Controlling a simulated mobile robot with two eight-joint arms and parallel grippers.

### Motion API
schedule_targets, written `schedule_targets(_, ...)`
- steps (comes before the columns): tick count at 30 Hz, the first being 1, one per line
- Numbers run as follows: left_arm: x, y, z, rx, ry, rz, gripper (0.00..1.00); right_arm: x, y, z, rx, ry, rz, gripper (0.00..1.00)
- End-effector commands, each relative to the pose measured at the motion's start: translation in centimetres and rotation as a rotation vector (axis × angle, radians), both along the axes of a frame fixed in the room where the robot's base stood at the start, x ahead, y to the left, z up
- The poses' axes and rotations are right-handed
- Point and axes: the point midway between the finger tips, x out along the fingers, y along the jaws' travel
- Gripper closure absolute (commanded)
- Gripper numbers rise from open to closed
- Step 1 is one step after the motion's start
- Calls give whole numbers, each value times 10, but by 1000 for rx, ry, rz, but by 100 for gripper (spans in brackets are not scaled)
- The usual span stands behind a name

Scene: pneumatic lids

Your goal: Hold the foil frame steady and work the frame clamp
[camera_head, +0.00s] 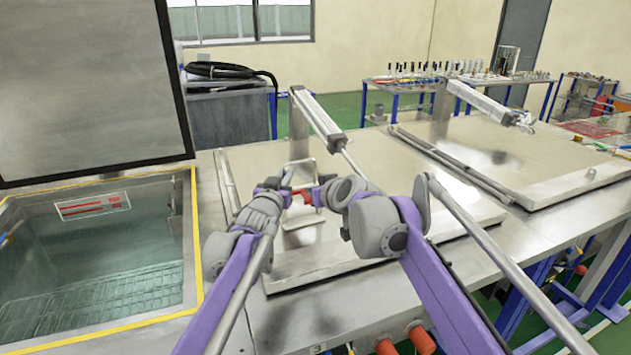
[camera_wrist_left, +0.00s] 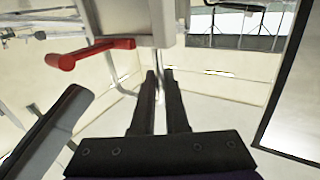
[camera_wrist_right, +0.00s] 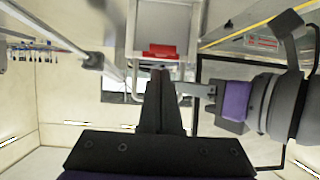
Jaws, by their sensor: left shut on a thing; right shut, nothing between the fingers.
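The foil frame is a thin metal frame (camera_head: 301,222) standing over the bench lid beside my grippers; its silver body (camera_wrist_left: 163,12) fills the top middle of the left wrist view. A red clamp handle (camera_wrist_left: 92,52) sticks out to the left there, and a red part (camera_wrist_right: 160,51) shows straight ahead in the right wrist view. My left gripper (camera_head: 287,181) is shut on the frame's lower edge; the exact contact is partly hidden by the fingers. My right gripper (camera_wrist_right: 158,76) is shut and empty, its tips just below the red part. Whether they touch it is unclear.
An open tank (camera_head: 90,255) with a yellow rim lies at left, its dark lid (camera_head: 90,90) raised. A lid strut (camera_head: 320,121) rises behind my grippers. A second flat lid (camera_head: 540,165) lies at right. A tool table (camera_head: 420,84) stands behind.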

Motion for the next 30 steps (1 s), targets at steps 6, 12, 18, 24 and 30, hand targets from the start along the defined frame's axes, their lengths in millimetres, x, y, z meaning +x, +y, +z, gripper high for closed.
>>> schedule_targets(6, 0, 0, 0, 0, -1, 0, 100, -2, -1, -10, 0, 0, 0, 100)
schedule_targets(12, 0, 0, 0, 0, -1, 0, 100, -2, -1, -10, 0, 0, 0, 100)
schedule_targets(18, 0, 0, 0, 0, -1, 0, 100, -3, -1, -11, 0, 0, 0, 100)
schedule_targets(24, 0, 0, 0, 0, -1, 0, 100, -4, -2, -15, 0, 0, 0, 100)
schedule_targets(30, 0, 0, 0, 0, -1, 0, 100, -5, -2, -17, 0, 0, 0, 100)
